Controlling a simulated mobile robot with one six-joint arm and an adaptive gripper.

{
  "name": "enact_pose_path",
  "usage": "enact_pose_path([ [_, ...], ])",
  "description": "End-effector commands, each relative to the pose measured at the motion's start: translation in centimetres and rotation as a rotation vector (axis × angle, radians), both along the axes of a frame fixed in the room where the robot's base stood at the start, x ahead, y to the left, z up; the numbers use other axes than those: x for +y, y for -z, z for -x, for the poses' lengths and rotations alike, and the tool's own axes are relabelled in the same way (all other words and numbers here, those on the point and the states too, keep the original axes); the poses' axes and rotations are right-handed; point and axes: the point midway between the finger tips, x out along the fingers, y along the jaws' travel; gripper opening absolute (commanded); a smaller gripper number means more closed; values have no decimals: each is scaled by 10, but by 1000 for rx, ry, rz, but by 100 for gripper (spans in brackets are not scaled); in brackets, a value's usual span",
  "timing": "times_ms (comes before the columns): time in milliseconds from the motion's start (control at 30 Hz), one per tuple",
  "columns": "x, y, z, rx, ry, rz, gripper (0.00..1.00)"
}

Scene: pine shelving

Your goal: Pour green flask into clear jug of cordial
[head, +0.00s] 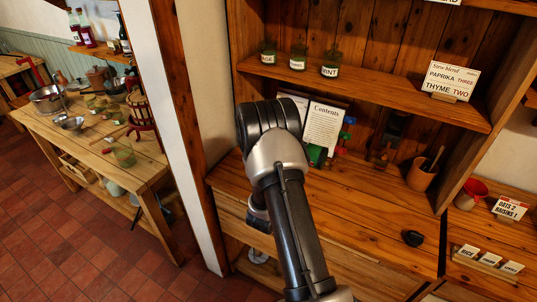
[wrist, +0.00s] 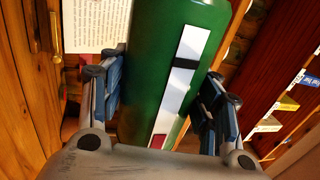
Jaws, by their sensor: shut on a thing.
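In the wrist view the green flask (wrist: 150,60) lies between the two fingers of my gripper (wrist: 163,88), which is shut on it. The flask has a white strip with a black mark and a red patch near the palm. Its ends run out of the picture, so its mouth and contents are hidden. I cannot pick out the clear jug of cordial for sure; a greenish glass vessel (head: 124,155) stands on the left table.
A Contents page (head: 323,125) stands at the back of the pine counter (head: 360,215). A wooden mortar (head: 424,174) and a small black object (head: 412,238) stand to the right. Labelled jars (head: 298,58) line the shelf above. A white post separates the cluttered left table (head: 150,172).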

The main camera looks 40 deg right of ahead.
Motion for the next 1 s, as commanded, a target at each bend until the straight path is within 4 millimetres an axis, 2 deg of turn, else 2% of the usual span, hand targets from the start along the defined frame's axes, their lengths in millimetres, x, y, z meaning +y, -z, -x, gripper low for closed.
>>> enact_pose_path([
  [1000, 0, -2, -1, 30, 0, 16, 18],
])
